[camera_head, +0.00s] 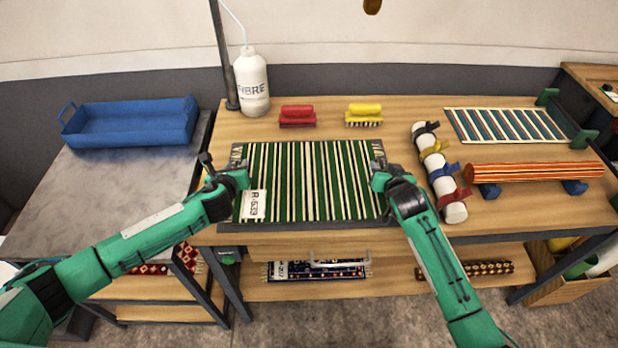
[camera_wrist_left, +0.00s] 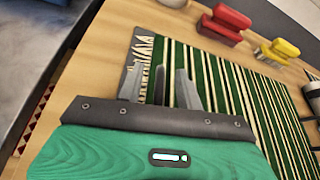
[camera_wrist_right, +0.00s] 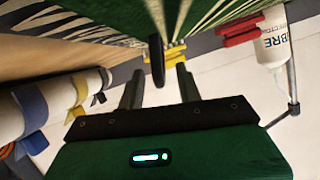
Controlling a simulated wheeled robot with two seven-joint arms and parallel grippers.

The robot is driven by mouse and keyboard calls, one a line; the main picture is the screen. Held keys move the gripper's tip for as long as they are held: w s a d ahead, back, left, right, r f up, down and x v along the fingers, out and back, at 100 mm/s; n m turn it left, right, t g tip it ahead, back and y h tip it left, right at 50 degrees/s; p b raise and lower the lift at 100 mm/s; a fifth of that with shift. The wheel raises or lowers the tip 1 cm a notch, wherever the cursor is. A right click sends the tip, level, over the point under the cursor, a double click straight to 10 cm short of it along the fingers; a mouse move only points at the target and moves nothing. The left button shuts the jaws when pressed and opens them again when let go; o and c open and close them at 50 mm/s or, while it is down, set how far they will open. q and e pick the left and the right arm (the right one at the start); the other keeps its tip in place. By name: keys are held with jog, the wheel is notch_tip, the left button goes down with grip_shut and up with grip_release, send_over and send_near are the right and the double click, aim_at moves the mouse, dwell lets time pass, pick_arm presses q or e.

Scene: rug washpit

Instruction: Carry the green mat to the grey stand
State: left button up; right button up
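The green mat (camera_head: 310,180), striped cream with a white "R-539" tag, lies flat on a dark grey board on the wooden bench. It also shows in the left wrist view (camera_wrist_left: 240,90) and the right wrist view (camera_wrist_right: 105,15). My left gripper (camera_head: 241,177) is at the mat's left edge. My right gripper (camera_head: 379,180) is at its right edge. In each wrist view the fingers stand apart, with a narrow dark piece showing between them. Whether they touch it is unclear. The grey-topped stand (camera_head: 85,205) is left of the bench.
A blue tray (camera_head: 135,125) occupies the back of the stand; its front is bare. Behind the mat are a white bottle (camera_head: 251,82), a red brush (camera_head: 297,116) and a yellow brush (camera_head: 364,115). A strapped white roll (camera_head: 440,172) lies close right. A dark post (camera_head: 224,55) rises at back left.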

pick_arm(q)
jog(key=shift+w+f, duration=0.1)
jog(key=shift+w, duration=0.15)
pick_arm(e)
jog(key=shift+w+f, duration=0.15)
jog(key=shift+w, duration=0.1)
pick_arm(q)
grip_shut()
pick_arm(e)
grip_shut()
pick_arm(q)
jog(key=shift+r, duration=0.2)
pick_arm(e)
jog(key=shift+r, duration=0.25)
